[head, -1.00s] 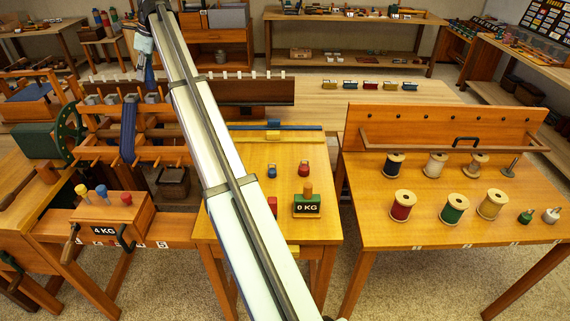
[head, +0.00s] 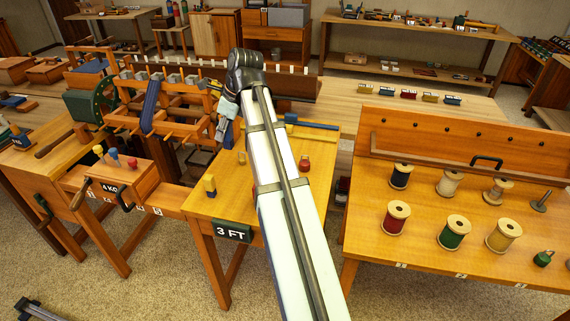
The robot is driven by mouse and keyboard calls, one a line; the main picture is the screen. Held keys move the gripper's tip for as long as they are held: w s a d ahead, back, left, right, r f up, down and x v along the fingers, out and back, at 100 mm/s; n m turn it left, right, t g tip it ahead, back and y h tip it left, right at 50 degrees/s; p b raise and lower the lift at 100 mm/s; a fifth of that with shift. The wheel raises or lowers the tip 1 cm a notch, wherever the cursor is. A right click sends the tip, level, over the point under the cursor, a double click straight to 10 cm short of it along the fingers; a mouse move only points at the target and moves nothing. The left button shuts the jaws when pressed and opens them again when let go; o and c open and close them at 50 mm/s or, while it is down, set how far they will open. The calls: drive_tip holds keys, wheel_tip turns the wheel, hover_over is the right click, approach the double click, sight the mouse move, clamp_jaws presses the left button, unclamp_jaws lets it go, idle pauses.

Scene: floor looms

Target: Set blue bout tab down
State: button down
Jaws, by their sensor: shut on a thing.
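My gripper (head: 222,132) is at the far end of my arm, pointing down over the back left of the small middle table (head: 217,206), beside the loom. It is shut on a small blue piece, which I take to be the blue bout tab (head: 222,126); it is too small here to show its shape or how it is gripped. The piece appears to be held above the table, though its exact height cannot be told.
The wooden loom (head: 165,112) stands left of my gripper. A bench with thread spools (head: 396,217) stands right. My arm hides the table's middle.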

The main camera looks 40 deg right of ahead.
drive_tip(key=shift+s+f, duration=0.35)
wheel_tip(320, 180, down, 19)
drive_tip(key=shift+w+f+p, duration=0.1)
drive_tip(key=shift+f+p, duration=0.1)
drive_tip(key=shift+p, duration=0.95)
drive_tip(key=c, duration=0.9)
unclamp_jaws()
drive_tip(key=shift+f, duration=0.15)
drive_tip(key=shift+o, duration=0.2)
drive_tip(key=b+v, duration=0.1)
drive_tip(key=v, duration=1.1)
drive_tip(key=shift+r, duration=0.2)
